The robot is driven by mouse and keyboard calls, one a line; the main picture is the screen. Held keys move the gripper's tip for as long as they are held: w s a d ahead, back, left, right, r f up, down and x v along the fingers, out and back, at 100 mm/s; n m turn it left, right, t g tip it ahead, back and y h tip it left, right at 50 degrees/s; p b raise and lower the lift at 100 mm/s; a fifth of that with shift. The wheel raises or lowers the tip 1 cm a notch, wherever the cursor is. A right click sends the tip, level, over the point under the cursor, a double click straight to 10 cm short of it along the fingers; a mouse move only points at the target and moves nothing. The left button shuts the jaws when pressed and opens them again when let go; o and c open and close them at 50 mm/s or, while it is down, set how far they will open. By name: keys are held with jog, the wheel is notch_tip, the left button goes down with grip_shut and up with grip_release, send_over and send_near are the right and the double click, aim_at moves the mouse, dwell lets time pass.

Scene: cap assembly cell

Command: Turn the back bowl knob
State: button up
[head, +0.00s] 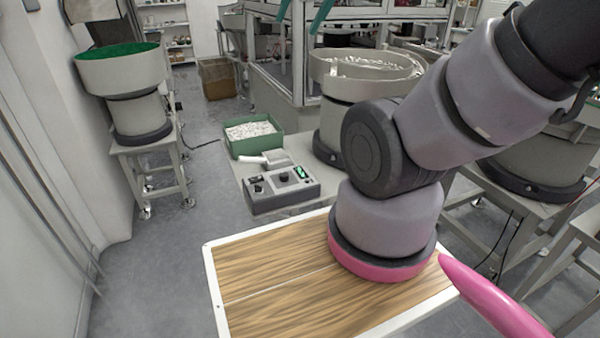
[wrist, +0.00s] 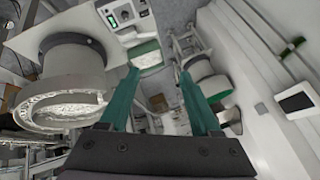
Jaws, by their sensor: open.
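A grey control box (head: 282,188) with dark knobs and a small green-lit display sits on the near end of a table in the head view. One knob (head: 258,188) is on its left part, and another (head: 284,177) is near the display. I cannot tell which is the back bowl knob. The box also shows at the top of the wrist view (wrist: 122,13). My gripper (wrist: 159,74) has two teal fingers spread apart with nothing between them. It is well away from the box; its fingertips show at the head view's top edge.
A green bin (head: 253,138) of small white parts and a light scoop-like object (head: 264,160) are behind the box. A bowl feeder (head: 366,78) stands right of them. Another feeder with a green-lined bowl (head: 122,70) stands at left. The grey floor (head: 178,240) between is clear.

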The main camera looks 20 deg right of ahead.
jog(key=shift+o, duration=0.8)
jog(key=n+g+h, duration=0.2)
jog(key=n+g, duration=0.5)
jog(key=n, duration=0.8)
send_over(284, 174)
notch_tip(284, 174, down, 40)
notch_tip(284, 174, down, 11)
